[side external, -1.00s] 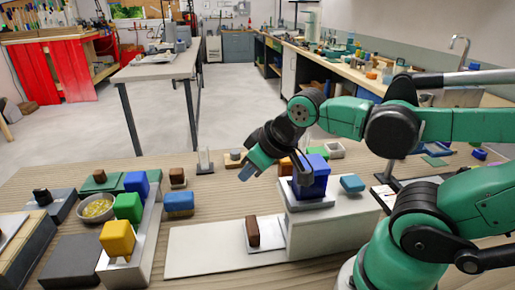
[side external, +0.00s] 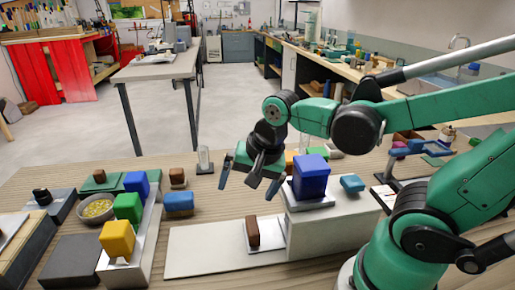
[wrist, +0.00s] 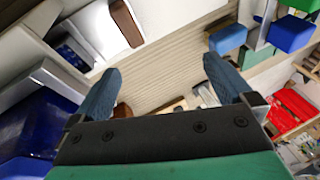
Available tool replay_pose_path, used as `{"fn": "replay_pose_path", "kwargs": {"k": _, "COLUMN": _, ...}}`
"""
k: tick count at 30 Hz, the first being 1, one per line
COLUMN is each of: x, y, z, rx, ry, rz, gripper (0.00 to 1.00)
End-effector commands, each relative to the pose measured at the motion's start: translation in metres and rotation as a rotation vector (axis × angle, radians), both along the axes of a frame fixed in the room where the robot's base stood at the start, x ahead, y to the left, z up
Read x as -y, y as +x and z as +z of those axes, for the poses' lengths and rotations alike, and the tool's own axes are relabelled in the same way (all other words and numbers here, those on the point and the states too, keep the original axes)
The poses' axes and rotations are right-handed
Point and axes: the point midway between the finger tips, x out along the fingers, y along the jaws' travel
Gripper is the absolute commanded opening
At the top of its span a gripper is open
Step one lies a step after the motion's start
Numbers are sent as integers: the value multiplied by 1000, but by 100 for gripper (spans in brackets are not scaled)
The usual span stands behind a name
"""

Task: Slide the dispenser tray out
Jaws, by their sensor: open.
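The dispenser is a white block (side external: 325,232) with a blue hopper (side external: 311,178) on top. A thin silver tray (side external: 274,235) with an upright brown handle (side external: 252,232) sticks out of its left side, over a flat white base. In the wrist view the brown handle (wrist: 126,22) and the tray (wrist: 97,28) show at upper left, and the hopper (wrist: 40,120) at lower left. My gripper (side external: 249,180) is open and empty, pointing down, above and behind the tray, left of the hopper. Its spread fingers (wrist: 162,72) show nothing held in the wrist view.
A blue block (side external: 179,200) stands left of the dispenser. Further left, yellow, green and blue blocks line a pale rail (side external: 147,235) beside a bowl (side external: 96,208).

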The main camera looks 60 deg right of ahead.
Motion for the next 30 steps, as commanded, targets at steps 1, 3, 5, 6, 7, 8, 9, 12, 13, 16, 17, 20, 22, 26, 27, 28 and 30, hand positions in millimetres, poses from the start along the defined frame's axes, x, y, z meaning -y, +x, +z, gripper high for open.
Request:
{"fn": "replay_pose_path", "kwargs": {"k": 1, "x": 0, "y": 1, "z": -4, "rx": -40, "ry": 48, "rz": -137, "gripper": 100}}
{"fn": "replay_pose_path", "kwargs": {"k": 3, "x": 0, "y": 0, "z": -11, "rx": -100, "ry": 113, "rz": -357, "gripper": 100}}
{"fn": "replay_pose_path", "kwargs": {"k": 5, "x": 0, "y": -1, "z": -16, "rx": -148, "ry": 158, "rz": -547, "gripper": 100}}
{"fn": "replay_pose_path", "kwargs": {"k": 6, "x": 0, "y": -2, "z": -20, "rx": -178, "ry": 182, "rz": -672, "gripper": 100}}
{"fn": "replay_pose_path", "kwargs": {"k": 7, "x": 0, "y": -2, "z": -22, "rx": -199, "ry": 197, "rz": -761, "gripper": 100}}
{"fn": "replay_pose_path", "kwargs": {"k": 8, "x": 0, "y": -3, "z": -25, "rx": -217, "ry": 209, "rz": -848, "gripper": 100}}
{"fn": "replay_pose_path", "kwargs": {"k": 9, "x": 0, "y": -4, "z": -28, "rx": -240, "ry": 221, "rz": -955, "gripper": 100}}
{"fn": "replay_pose_path", "kwargs": {"k": 12, "x": 0, "y": -6, "z": -34, "rx": -277, "ry": 237, "rz": -1168, "gripper": 100}}
{"fn": "replay_pose_path", "kwargs": {"k": 13, "x": 0, "y": -6, "z": -35, "rx": -283, "ry": 239, "rz": -1215, "gripper": 100}}
{"fn": "replay_pose_path", "kwargs": {"k": 16, "x": 0, "y": -8, "z": -39, "rx": -298, "ry": 242, "rz": -1319, "gripper": 100}}
{"fn": "replay_pose_path", "kwargs": {"k": 17, "x": 0, "y": -8, "z": -39, "rx": -299, "ry": 243, "rz": -1337, "gripper": 100}}
{"fn": "replay_pose_path", "kwargs": {"k": 20, "x": 0, "y": -8, "z": -44, "rx": -302, "ry": 244, "rz": -1359, "gripper": 100}}
{"fn": "replay_pose_path", "kwargs": {"k": 22, "x": 0, "y": -8, "z": -49, "rx": -302, "ry": 244, "rz": -1358, "gripper": 100}}
{"fn": "replay_pose_path", "kwargs": {"k": 26, "x": 0, "y": -8, "z": -64, "rx": -301, "ry": 244, "rz": -1356, "gripper": 100}}
{"fn": "replay_pose_path", "kwargs": {"k": 27, "x": 0, "y": -8, "z": -68, "rx": -300, "ry": 244, "rz": -1355, "gripper": 100}}
{"fn": "replay_pose_path", "kwargs": {"k": 28, "x": 0, "y": -8, "z": -71, "rx": -300, "ry": 244, "rz": -1355, "gripper": 100}}
{"fn": "replay_pose_path", "kwargs": {"k": 30, "x": 0, "y": -7, "z": -78, "rx": -301, "ry": 245, "rz": -1355, "gripper": 100}}
